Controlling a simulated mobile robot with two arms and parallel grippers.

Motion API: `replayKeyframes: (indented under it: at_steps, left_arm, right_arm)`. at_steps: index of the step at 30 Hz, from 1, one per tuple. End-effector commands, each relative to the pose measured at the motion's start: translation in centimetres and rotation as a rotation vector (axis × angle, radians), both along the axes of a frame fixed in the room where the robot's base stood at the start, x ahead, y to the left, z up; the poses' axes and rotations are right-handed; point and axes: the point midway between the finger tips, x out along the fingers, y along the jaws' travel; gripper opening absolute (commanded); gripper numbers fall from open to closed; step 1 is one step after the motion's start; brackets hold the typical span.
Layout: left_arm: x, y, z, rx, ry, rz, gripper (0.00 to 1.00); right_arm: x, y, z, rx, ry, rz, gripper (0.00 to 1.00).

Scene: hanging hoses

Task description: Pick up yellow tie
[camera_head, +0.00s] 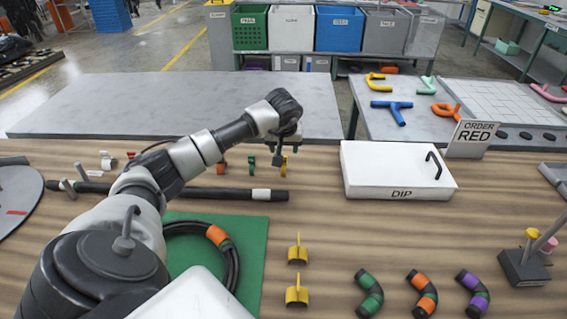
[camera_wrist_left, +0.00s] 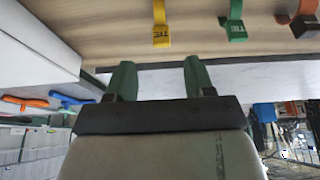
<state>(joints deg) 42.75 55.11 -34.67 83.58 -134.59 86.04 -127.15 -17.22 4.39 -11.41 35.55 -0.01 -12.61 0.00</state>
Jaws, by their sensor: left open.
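The yellow tie (camera_head: 284,165) stands at the back of the wooden table, partly hidden behind my left gripper (camera_head: 283,147) in the head view. My left gripper (camera_wrist_left: 159,68) has two green fingers, spread apart and empty. I cannot tell the exact distance to the tie. My right gripper is not in view.
A green tie (camera_wrist_left: 234,24) and an orange tie (camera_wrist_left: 302,20) stand beside the yellow one. A black hose (camera_head: 215,193) lies in front. The white DIP box (camera_head: 385,170) is to the right. Yellow clips (camera_head: 297,290) and several bent hoses (camera_head: 422,294) are nearer.

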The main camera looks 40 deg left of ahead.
Motion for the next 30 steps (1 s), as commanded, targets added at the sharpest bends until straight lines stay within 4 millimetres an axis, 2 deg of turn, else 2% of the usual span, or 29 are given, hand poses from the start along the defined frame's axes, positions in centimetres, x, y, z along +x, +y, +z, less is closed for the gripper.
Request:
replayKeyframes:
  at_steps: [5,15,24,30]
  left_arm:
    - [0.3,0.3,-1.3,-0.001,0.001,0.000,0.53]
    - [1.2,1.3,-5.6,-0.002,0.001,0.001,0.53]
    - [1.4,1.5,-6.0,0.001,0.001,-0.001,0.53]
    - [1.4,1.5,-6.0,0.001,0.001,-0.001,0.23]
  right_arm:
    - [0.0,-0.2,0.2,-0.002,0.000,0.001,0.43]
    - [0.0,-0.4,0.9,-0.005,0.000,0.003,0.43]
    - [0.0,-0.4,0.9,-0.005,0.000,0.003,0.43]
    - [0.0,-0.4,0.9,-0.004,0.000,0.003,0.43]
